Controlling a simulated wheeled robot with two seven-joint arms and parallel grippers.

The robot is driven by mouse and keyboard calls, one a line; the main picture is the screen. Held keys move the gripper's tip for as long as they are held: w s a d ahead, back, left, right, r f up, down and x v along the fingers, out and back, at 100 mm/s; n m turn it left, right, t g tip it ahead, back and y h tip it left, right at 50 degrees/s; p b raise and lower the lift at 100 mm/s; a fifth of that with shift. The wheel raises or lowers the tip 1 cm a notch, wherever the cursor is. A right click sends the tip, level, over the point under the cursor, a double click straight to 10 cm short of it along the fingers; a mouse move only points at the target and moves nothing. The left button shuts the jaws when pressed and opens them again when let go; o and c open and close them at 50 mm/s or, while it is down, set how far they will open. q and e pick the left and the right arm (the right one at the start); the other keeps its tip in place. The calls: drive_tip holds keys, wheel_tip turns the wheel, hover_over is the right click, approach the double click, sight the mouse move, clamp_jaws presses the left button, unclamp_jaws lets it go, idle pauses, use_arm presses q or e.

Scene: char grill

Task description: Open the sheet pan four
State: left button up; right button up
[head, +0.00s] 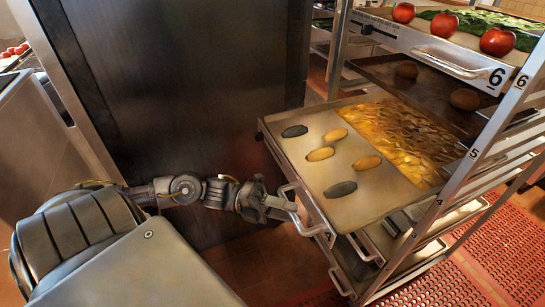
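My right gripper is not in view.
The metal rack (474,153) stands at the right, with pan six (455,66) holding tomatoes and greens above and a dark tray (381,70) between. Lower trays sit beneath pan four. A dark panel (190,110) stands behind my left arm. Red perforated matting (490,255) lies at the right.

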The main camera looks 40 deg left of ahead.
use_arm(q)
drive_tip(key=b+v, duration=0.1)
drive_tip(key=v, duration=0.9)
drive_tip(key=shift+d+f, duration=0.1)
